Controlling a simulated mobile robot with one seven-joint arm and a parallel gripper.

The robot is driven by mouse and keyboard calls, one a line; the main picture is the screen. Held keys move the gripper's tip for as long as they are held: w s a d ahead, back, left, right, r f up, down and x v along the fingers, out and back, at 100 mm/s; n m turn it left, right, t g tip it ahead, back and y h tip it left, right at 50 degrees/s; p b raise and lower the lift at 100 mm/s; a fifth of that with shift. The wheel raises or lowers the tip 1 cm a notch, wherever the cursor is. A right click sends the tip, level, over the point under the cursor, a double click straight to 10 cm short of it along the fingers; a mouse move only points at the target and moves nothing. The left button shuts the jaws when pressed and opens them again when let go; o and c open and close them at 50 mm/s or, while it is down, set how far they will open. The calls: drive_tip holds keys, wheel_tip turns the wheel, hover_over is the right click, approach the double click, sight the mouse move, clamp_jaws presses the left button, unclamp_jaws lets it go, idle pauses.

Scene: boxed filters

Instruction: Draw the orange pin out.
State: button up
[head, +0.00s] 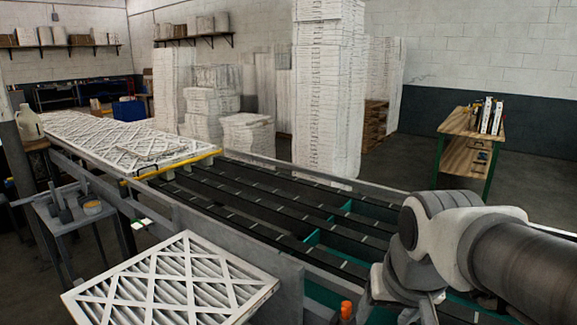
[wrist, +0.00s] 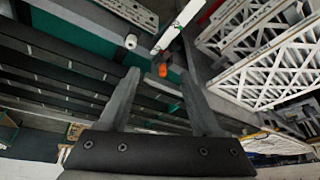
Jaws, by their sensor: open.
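The orange pin (head: 346,309) shows at the bottom edge of the head view, just left of my arm. In the wrist view the orange pin (wrist: 163,70) is small and appears between and beyond my fingertips, near the conveyor's side rail. My gripper (wrist: 160,76) is open, with its two dark fingers apart and nothing between them that I can see touching. In the head view my gripper is mostly cut off at the bottom edge. What the pin sits in is hard to make out.
A conveyor (head: 270,205) with dark belts runs across the scene. In the wrist view a pale rail (wrist: 178,26) and a white round part (wrist: 131,41) lie close to the pin.

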drive_tip(key=w+m+g+p, duration=0.25)
drive_tip(key=w+p, duration=0.25)
drive_tip(key=w, duration=0.7)
drive_tip(key=m+g+p, duration=0.2)
drive_tip(key=m+p, duration=0.1)
drive_tip(key=p, duration=0.3)
hover_over(347, 303)
wheel_tip(347, 303, down, 11)
drive_tip(key=shift+s+f, duration=0.1)
drive_tip(key=shift+s, duration=0.05)
drive_tip(key=shift+f, duration=0.35)
drive_tip(key=shift+f, duration=0.15)
wheel_tip(347, 303, down, 9)
drive_tip(key=b, duration=0.6)
drive_tip(key=shift+b, duration=0.35)
drive_tip(key=shift+c, duration=0.2)
clamp_jaws()
